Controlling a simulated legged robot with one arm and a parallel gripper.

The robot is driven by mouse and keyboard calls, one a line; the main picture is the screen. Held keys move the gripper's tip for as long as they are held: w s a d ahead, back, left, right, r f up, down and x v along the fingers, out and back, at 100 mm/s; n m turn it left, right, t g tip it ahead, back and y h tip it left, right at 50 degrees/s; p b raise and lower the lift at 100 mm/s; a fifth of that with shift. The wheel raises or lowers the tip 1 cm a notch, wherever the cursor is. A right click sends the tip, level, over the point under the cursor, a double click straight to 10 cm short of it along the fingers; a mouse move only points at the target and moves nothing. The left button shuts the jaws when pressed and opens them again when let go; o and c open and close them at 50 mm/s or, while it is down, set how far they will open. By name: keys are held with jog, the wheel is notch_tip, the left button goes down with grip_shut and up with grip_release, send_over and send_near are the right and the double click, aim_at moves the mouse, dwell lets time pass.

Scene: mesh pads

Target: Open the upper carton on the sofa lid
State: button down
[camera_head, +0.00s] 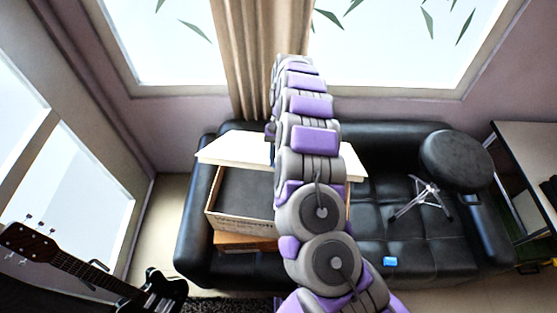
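The upper carton (240,221) is a light wood-coloured box on the left part of the black sofa (410,255). Its dark inside shows at the front. Its pale lid (235,149) stands raised above the back of the box and reaches out to both sides behind my arm. An orange-brown lower carton (246,242) shows under its front edge. My arm crosses in front of the right half of the carton and lid. My gripper is hidden behind the arm, so its fingers and any contact with the lid cannot be seen.
A round black stool (455,158) with metal legs is on the sofa's right side. A small blue object (390,262) lies on the seat. A guitar (155,293) is at the lower left. A desk (530,150) stands at the right. Windows and a curtain (240,60) are behind.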

jog(key=shift+p+v, duration=0.95)
jog(key=shift+p, duration=0.05)
jog(key=shift+w, duration=0.15)
jog(key=c, duration=1.3)
grip_release()
jog(key=o, duration=0.5)
jog(key=shift+w+a+f, duration=0.1)
jog(key=shift+a, duration=0.1)
